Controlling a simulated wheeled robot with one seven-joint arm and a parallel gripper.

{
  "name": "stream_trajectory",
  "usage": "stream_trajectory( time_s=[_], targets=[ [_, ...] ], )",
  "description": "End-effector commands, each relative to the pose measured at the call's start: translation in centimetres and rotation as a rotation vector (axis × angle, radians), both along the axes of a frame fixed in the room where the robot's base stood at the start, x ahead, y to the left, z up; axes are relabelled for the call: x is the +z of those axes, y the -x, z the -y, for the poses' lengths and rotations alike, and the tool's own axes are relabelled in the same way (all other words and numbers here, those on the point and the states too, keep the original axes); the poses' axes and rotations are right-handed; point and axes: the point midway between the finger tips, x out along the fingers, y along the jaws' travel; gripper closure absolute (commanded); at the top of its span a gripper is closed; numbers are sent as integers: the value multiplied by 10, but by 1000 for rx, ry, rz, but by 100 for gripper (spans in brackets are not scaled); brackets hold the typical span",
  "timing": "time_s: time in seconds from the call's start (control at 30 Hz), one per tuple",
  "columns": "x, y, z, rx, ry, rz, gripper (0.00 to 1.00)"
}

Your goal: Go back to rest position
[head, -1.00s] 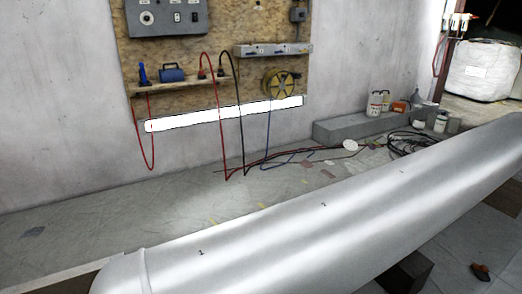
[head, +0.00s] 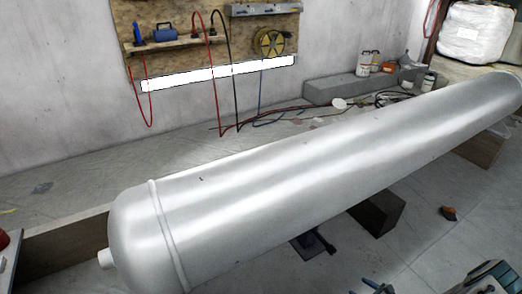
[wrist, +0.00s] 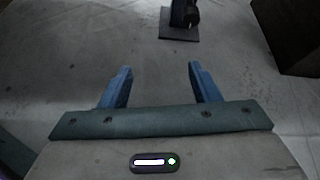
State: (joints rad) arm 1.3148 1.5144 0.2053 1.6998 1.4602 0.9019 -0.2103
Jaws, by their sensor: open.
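My gripper (wrist: 158,76) is open in the wrist view, with its two blue fingers apart and nothing between them. It points over the grey floor toward a dark stand with a flat square base (wrist: 180,38). Blue-green parts that look like my gripper show at the lower right edge of the head view, cut off by the frame. A long silvery tank (head: 300,150) lies across the head view from lower left to upper right.
Dark blocks (head: 378,214) and a small stand (head: 313,243) are under the tank. A small orange-brown object (head: 449,213) lies on the floor at right. Bottles (head: 364,66) stand on a grey ledge by the wall. Floor at right is mostly clear.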

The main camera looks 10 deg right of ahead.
Motion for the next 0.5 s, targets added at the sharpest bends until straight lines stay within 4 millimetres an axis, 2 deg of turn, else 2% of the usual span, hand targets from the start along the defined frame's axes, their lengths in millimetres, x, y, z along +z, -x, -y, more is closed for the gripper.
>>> stream_trajectory(
  time_s=[0.03, 0.17, 0.33, 0.47, 0.5],
  targets=[
    [13, -3, -1, 26, 15, 1, 44],
    [39, -11, -5, 98, 48, 6, 44],
    [84, -24, -14, 216, 105, 14, 44],
    [135, -37, -27, 349, 171, 21, 44],
    [155, -41, -33, 400, 197, 24, 44]
  ],
)
